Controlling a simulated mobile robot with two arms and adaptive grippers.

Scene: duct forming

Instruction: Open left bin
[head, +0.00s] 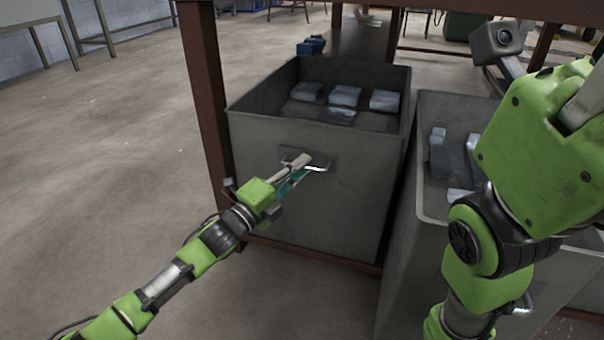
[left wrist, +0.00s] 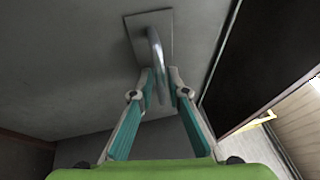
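The left bin (head: 305,215) is a grey metal box, standing within a brown frame in the head view, with a plate and a bright bar handle (head: 317,168) on its front. My left gripper (head: 308,168) is at that handle. In the left wrist view the curved handle (left wrist: 155,45) runs between the two fingertips (left wrist: 161,80), which are drawn close together on it. Small gaps beside the bar are hard to judge. My right arm fills the right side of the head view, and its gripper is not seen.
Several grey blocks (head: 345,95) lie in the left bin. A second grey bin (head: 400,270) stands close on its right, also holding blocks. A brown post (head: 205,90) rises at the left bin's left side. Open floor (head: 100,160) lies to the left.

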